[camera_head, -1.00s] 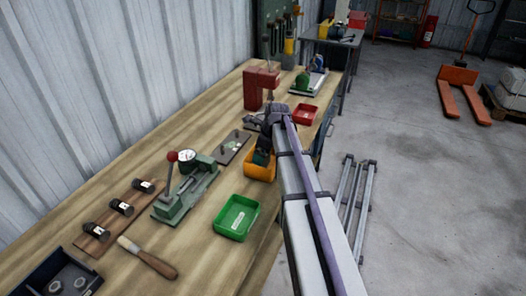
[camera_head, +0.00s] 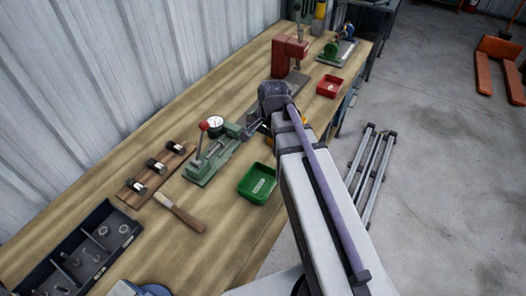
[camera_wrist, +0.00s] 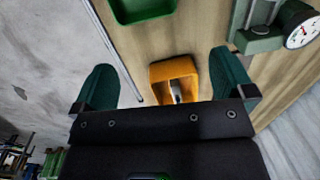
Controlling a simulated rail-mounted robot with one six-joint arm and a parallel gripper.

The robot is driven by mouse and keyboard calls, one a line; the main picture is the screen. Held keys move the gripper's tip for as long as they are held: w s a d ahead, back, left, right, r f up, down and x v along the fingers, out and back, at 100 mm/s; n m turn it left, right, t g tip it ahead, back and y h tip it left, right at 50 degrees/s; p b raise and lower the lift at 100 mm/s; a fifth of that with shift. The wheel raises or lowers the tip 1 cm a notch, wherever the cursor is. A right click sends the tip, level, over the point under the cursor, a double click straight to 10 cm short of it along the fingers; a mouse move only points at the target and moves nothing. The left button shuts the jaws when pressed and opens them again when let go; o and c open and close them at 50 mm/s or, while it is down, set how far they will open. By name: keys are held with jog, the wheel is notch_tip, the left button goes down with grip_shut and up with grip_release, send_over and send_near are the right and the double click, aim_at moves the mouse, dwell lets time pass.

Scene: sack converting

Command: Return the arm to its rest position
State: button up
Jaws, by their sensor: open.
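My gripper (camera_wrist: 165,78) is open, with its two teal fingers spread wide and nothing between their tips. In the wrist view the orange bin (camera_wrist: 157,72) lies beyond the gap between the fingers, with a pale and dark item inside. My arm stretches out over the front edge of the wooden bench (camera_head: 160,245) in the head view. It hides most of the orange bin there, and the fingers cannot be made out clearly.
A green bin (camera_head: 258,184) and a green press with a dial (camera_head: 212,155) stand left of my arm. A red press (camera_head: 289,55) and red tray (camera_head: 330,86) stand beyond it. A brush (camera_head: 180,212) and black tray (camera_head: 85,255) lie nearer. The floor holds metal rails (camera_head: 372,165).

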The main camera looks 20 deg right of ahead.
jog(key=s+a+n+h, duration=0.1)
jog(key=s+a+n, duration=0.4)
jog(key=s+n, duration=0.3)
jog(key=shift+a+n+g, duration=0.2)
jog(key=shift+n+g, duration=0.1)
jog(key=shift+n, duration=0.8)
